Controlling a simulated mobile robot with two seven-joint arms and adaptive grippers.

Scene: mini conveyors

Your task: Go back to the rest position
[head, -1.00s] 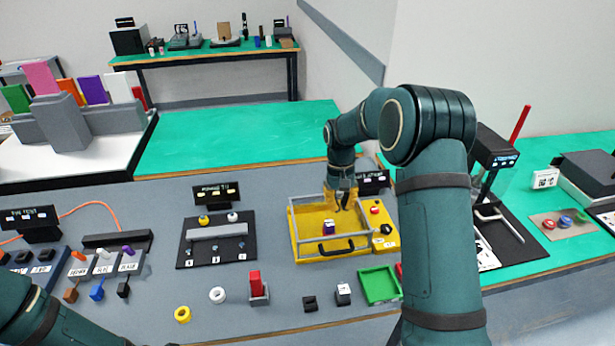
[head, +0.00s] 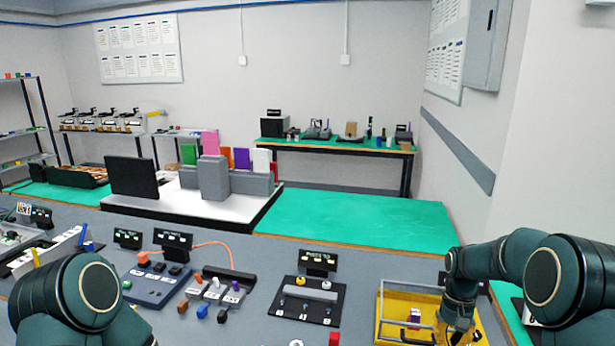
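My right arm comes in from the right, and its gripper (head: 457,333) points down over the yellow tray (head: 386,330) with clear walls. Its fingers are small and partly cut by the lower edge, so I cannot tell whether they are open or shut. A small white and purple block (head: 414,316) stands in the tray, left of the gripper and apart from it. My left arm shows only as a rounded joint at the lower left. My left gripper is outside the view.
A dark board (head: 308,301) with a grey bar stands left of the tray. A blue block with switches (head: 156,285) and cable connectors lie further left. A white platform (head: 240,205) with coloured panels stands behind. The green table top (head: 355,218) at the back is clear.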

